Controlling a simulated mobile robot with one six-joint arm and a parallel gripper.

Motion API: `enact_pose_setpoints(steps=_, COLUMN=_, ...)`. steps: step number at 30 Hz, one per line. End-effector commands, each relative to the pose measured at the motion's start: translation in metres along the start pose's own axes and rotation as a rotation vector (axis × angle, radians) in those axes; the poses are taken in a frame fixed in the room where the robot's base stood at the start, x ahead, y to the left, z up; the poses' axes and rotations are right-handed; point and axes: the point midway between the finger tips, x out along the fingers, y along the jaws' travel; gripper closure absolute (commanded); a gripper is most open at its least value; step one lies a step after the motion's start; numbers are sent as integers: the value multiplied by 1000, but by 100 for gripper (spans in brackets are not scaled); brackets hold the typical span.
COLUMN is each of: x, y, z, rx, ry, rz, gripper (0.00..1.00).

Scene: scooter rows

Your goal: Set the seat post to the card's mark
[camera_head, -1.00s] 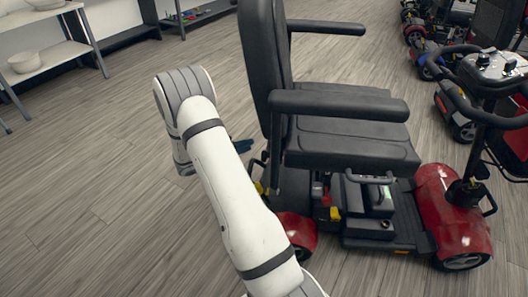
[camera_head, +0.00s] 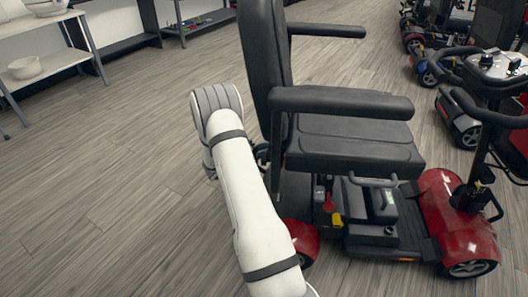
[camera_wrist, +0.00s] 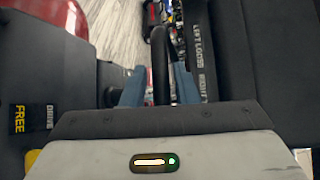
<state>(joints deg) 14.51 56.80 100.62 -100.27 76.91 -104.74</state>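The red scooter's black seat (camera_head: 350,145) stands upright in the head view, with its backrest toward my arm. The seat post under it is hidden. My gripper is mostly hidden behind my arm and the backrest there. In the wrist view my gripper (camera_wrist: 158,76) has its two blue fingers apart, on either side of a dark upright bar (camera_wrist: 160,50). A black plate with white lettering (camera_wrist: 198,50), partly readable as "LEFT LOOSE RIGHT", is just right of the fingers. No card with a mark is recognisable.
A "FREE DRIVE" label (camera_wrist: 33,118) is at the left of the wrist view, near a red cover (camera_wrist: 50,20). Dark surfaces crowd both sides. More scooters (camera_head: 430,45) stand at the back right; a white shelf (camera_head: 45,65) is at far left. Floor left of my arm is clear.

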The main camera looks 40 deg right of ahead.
Motion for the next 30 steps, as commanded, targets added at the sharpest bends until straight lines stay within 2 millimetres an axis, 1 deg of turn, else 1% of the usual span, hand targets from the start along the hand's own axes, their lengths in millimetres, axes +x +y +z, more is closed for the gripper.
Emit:
enact_pose_setpoints(steps=4, x=0, y=0, z=0, rx=0, ry=-1, rz=0, gripper=73)
enact_pose_setpoints(steps=5, x=-1, y=0, z=0, rx=0, ry=-1, rz=0, gripper=75)
enact_pose_setpoints(steps=14, x=-1, y=0, z=0, rx=0, ry=-1, rz=0, gripper=99)
enact_pose_setpoints(steps=24, x=-2, y=1, z=0, rx=0, ry=-2, rz=1, gripper=100)
enact_pose_setpoints(steps=26, x=-1, y=6, z=0, rx=-1, ry=-2, rz=1, gripper=100)
enact_pose_setpoints(steps=29, x=1, y=25, z=-3, rx=-4, ry=-2, rz=3, gripper=100)
enact_pose_setpoints(steps=30, x=3, y=36, z=-5, rx=-6, ry=-2, rz=4, gripper=100)
